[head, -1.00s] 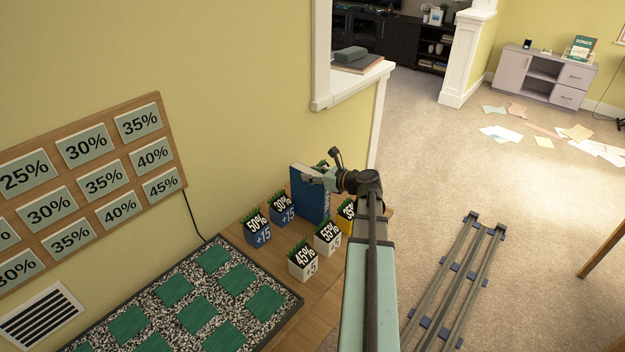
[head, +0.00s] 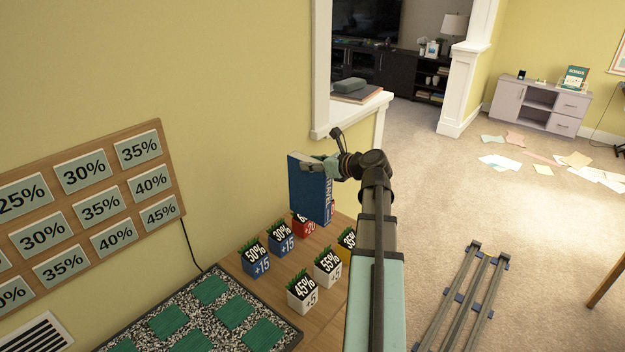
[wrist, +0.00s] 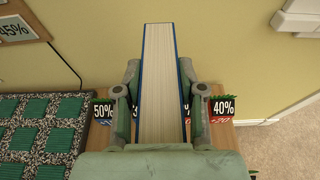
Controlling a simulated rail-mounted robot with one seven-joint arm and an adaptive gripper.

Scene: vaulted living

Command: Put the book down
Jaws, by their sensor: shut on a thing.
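A blue book (head: 308,190) is upright in the head view, held above the far end of the wooden table (head: 322,300). My gripper (head: 318,166) is shut on its upper part. In the wrist view the book (wrist: 160,85) shows page edges toward me, with my gripper's fingers (wrist: 160,105) on both sides of its covers. Small percent-marked planter blocks stand on the table below, among them a red one (head: 301,228) and a blue 50% one (head: 254,254). The book hides part of the table behind it.
A speckled mat with green squares (head: 215,340) covers the table's near part. A percent board (head: 90,196) hangs on the yellow wall. A white ledge (head: 355,112) stands behind the book. Planters crowd the table's far end, including a white 45% one (head: 302,290).

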